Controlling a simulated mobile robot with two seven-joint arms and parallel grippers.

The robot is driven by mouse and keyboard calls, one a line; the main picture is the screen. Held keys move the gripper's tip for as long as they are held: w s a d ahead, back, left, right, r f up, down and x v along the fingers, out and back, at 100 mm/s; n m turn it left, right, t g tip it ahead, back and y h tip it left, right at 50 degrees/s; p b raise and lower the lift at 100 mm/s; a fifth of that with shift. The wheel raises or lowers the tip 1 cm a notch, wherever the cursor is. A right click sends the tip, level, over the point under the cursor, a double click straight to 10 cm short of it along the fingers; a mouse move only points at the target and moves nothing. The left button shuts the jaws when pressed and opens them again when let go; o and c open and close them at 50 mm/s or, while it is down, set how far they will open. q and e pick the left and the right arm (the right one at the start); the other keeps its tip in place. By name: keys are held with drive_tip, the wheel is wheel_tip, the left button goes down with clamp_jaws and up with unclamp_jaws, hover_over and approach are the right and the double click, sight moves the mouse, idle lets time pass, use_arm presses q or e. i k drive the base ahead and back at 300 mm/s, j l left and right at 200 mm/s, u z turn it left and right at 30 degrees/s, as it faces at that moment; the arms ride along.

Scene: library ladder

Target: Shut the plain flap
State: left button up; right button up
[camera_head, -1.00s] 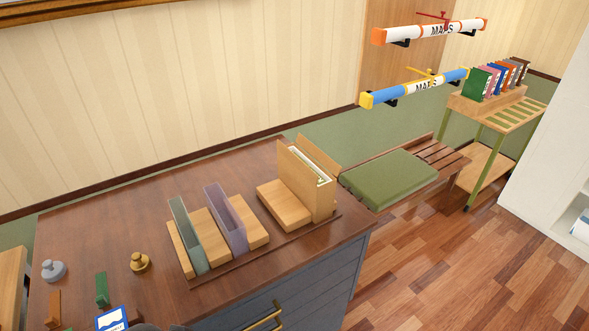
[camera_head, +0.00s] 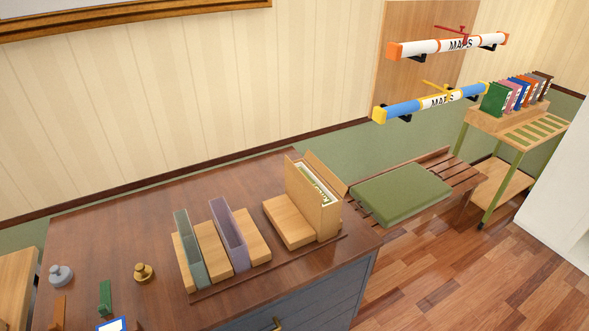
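A pale wooden box file (camera_head: 327,220) stands upright on a light wooden block at the right end of the desk. Its plain wooden flap (camera_head: 327,172) is raised and leans outward at the top, so the box is open. Papers (camera_head: 315,183) show inside. I cannot tell for certain that this is the flap the task names. Neither of my grippers is in view.
A brass knob-shaped object (camera_head: 144,272) sits further left. A bench with a green cushion (camera_head: 400,194) is right of the desk.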

sight(302, 179)
drive_tip(key=i+l+u, duration=0.25)
drive_tip(key=l+u, duration=0.15)
drive_tip(key=l, duration=0.2)
drive_tip(key=i+l+u, duration=0.2)
drive_tip(key=l+u, duration=0.2)
drive_tip(key=l, duration=0.25)
drive_tip(key=l+u, duration=0.4)
drive_tip(key=l, duration=0.3)
drive_tip(key=l+u, duration=0.4)
drive_tip(key=l, duration=0.35)
drive_tip(key=k+l+u, duration=0.1)
drive_tip(key=l+u, duration=0.25)
drive_tip(key=l, duration=0.35)
drive_tip(key=k+l+u, duration=0.25)
drive_tip(key=l+u, duration=0.15)
drive_tip(key=l, duration=0.3)
